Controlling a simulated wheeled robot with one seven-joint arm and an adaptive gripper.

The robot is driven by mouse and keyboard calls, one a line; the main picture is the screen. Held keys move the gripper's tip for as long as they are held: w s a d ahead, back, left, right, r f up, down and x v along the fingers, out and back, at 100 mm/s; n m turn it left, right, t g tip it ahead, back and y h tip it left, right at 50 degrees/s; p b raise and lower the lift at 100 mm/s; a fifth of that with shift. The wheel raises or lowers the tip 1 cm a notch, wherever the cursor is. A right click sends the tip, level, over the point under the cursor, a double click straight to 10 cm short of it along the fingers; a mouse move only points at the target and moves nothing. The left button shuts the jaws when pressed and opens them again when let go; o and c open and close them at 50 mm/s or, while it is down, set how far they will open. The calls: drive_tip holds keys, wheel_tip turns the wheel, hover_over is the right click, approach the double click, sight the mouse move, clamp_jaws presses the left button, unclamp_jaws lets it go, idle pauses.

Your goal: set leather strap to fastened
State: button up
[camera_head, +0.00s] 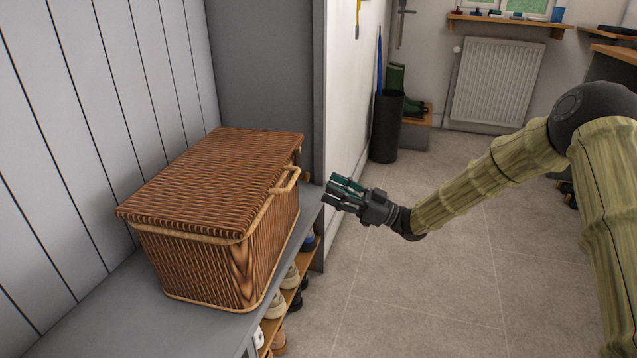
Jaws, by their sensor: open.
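A brown wicker basket (210,170) stands on the grey bench with its lid down. A pale looped handle (287,181) shows on its right side near the top. A smoother brown patch (242,268) runs down the basket near its front right corner; I cannot tell whether it is the leather strap. No strap or its fastening can be clearly made out. My gripper (336,190) is open and empty, pointing left toward the basket. In the picture it is to the right of the handle, apart from the basket.
The grey bench (110,325) has shoes (275,303) on a shelf below. A grey panel and wall stand behind the basket. The tiled floor (440,285) is clear.

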drive_tip(key=shift+v, duration=1.9)
